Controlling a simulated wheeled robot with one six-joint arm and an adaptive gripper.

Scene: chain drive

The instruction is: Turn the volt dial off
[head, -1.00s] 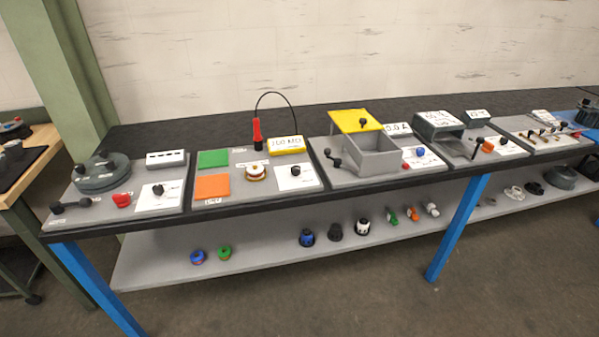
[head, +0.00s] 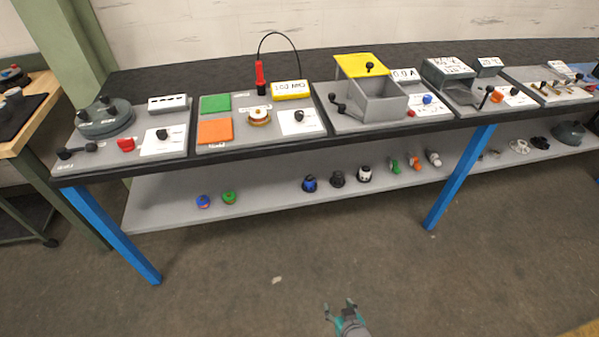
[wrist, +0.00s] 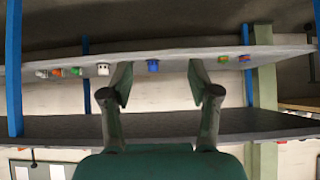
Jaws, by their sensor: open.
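I cannot tell which dial is the volt dial; the labels are too small to read surely. Candidates on the bench panels are a black knob (head: 162,134) on the left panel, a black knob (head: 298,116) on the second, a blue knob (head: 427,99) beside a small white display (head: 404,75) on the third, and an orange knob (head: 497,96) on the fourth. My gripper (head: 346,308) is open and empty, low in front of the bench and well apart from every dial. In the wrist view its two fingers (wrist: 158,78) stand apart with nothing held.
The bench (head: 250,143) has blue legs (head: 460,178) and a grey lower shelf (head: 270,195) with several small coloured parts. A red probe with a black cable (head: 261,75) stands on the second panel. A wooden table (head: 42,118) is at the left. The floor in front is clear.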

